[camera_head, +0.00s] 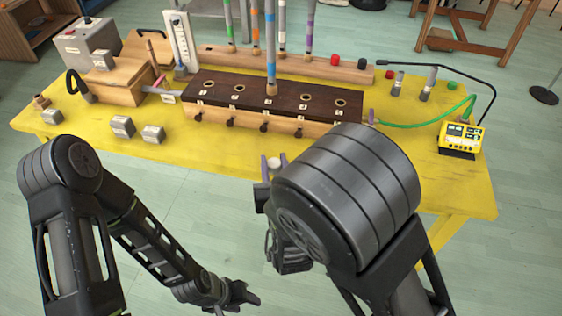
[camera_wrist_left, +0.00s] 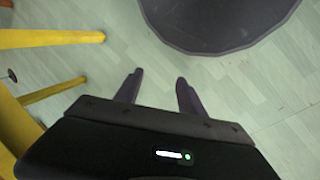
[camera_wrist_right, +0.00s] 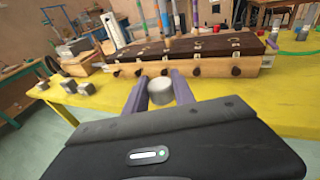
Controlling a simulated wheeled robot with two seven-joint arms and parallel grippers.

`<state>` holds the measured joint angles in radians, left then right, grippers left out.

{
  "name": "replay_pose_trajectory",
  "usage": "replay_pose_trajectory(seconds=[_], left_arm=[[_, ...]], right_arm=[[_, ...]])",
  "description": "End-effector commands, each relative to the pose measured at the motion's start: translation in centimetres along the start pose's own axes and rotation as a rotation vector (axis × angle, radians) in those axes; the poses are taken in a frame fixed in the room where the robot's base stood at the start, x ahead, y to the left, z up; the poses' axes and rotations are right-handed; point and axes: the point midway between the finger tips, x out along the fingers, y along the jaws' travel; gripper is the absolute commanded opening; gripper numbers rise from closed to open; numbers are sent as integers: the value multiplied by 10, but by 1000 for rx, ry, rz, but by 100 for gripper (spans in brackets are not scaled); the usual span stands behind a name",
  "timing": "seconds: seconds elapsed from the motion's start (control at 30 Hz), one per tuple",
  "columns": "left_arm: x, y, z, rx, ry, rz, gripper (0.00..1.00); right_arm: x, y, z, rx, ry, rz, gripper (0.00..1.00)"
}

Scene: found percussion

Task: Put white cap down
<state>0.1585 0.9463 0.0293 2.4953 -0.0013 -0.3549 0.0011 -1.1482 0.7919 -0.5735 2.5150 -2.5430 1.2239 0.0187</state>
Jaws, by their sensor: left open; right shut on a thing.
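The white cap (camera_head: 276,161) is a short pale cylinder. It also shows in the right wrist view (camera_wrist_right: 160,92), between the two purple-grey fingers of my right gripper (camera_wrist_right: 159,88). This gripper is shut on the cap and holds it in front of the dark-topped wooden box, near the table's front edge. In the head view my right arm hides part of this gripper. My left gripper (camera_head: 243,296) is open and empty, low in front of the table. The left wrist view shows its two fingers (camera_wrist_left: 158,88) apart over the floor.
The yellow table (camera_head: 205,148) carries the dark-topped box (camera_head: 230,92) with a blue-banded tube standing in it. Metal blocks (camera_head: 153,134) lie at front left. A yellow meter (camera_head: 461,136) with a green cable is at right. A rear wooden rack (camera_head: 215,54) holds several tubes.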

Motion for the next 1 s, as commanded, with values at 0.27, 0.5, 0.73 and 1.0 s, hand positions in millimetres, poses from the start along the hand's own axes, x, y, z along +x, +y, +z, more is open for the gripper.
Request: replay_pose_trajectory(seconds=[0.27,0.5,0.73,1.0], left_arm=[[0,0,0,0,0,0,47],[0,0,0,0,0,0,47],[0,1,-6,14,3,0,57],[-14,16,-79,203,17,-6,57]], right_arm=[[15,9,-13,-18,0,119,0],[16,11,-14,-19,0,132,0],[16,11,-14,-19,0,131,0],[16,11,-14,-19,0,131,0]])
